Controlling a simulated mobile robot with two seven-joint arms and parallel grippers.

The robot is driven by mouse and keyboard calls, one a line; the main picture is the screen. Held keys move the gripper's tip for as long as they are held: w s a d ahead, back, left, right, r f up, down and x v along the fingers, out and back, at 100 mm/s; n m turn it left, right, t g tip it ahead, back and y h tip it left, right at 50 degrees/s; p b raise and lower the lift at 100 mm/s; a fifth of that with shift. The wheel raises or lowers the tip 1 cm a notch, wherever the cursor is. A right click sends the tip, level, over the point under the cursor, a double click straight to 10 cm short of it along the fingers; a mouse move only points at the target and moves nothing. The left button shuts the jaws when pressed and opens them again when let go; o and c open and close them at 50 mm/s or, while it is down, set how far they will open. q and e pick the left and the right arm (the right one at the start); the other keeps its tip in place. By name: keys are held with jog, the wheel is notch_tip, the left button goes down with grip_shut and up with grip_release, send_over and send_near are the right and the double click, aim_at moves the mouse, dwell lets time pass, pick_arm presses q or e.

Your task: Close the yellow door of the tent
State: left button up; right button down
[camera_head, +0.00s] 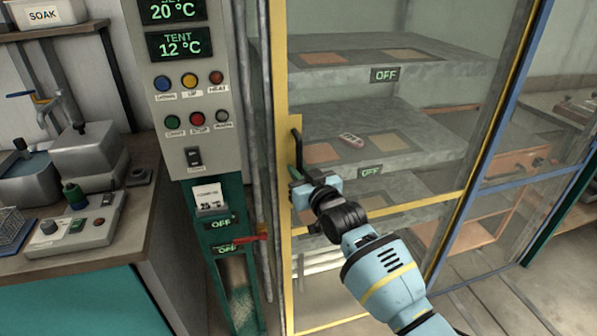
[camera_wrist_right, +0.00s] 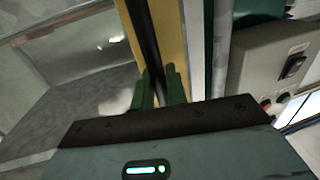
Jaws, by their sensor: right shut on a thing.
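The yellow-framed tent door (camera_head: 279,120) stands in front of the shelves in the head view, with clear panes. Its left upright is beside the grey control panel. A black vertical handle (camera_head: 297,150) is on that upright. My right gripper (camera_head: 294,176) is shut on the handle's lower part. In the right wrist view the green fingers (camera_wrist_right: 164,88) are on both sides of the black handle (camera_wrist_right: 143,40), next to the yellow frame (camera_wrist_right: 171,35). Whether the door touches the tent frame is hard to tell. My left gripper is not in view.
The control panel (camera_head: 168,100) with displays and buttons stands left of the door, above a green cabinet with a red lever (camera_head: 250,238). A bench (camera_head: 120,215) with equipment is at the left. Tent shelves (camera_head: 400,120) lie behind the panes. A blue post (camera_head: 500,115) stands right.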

jog(key=shift+s+a+f, duration=0.15)
jog(key=shift+a+f, duration=0.05)
jog(key=shift+f, duration=0.05)
jog(key=c, duration=1.7)
grip_release()
jog(key=shift+o, duration=1)
jog(key=shift+a+r, duration=0.1)
jog(key=shift+r, duration=0.05)
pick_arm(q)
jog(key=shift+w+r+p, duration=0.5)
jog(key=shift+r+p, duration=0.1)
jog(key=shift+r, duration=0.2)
pick_arm(e)
jog(key=v, duration=0.7)
jog(key=shift+s+d, duration=0.25)
jog(key=shift+s, duration=0.1)
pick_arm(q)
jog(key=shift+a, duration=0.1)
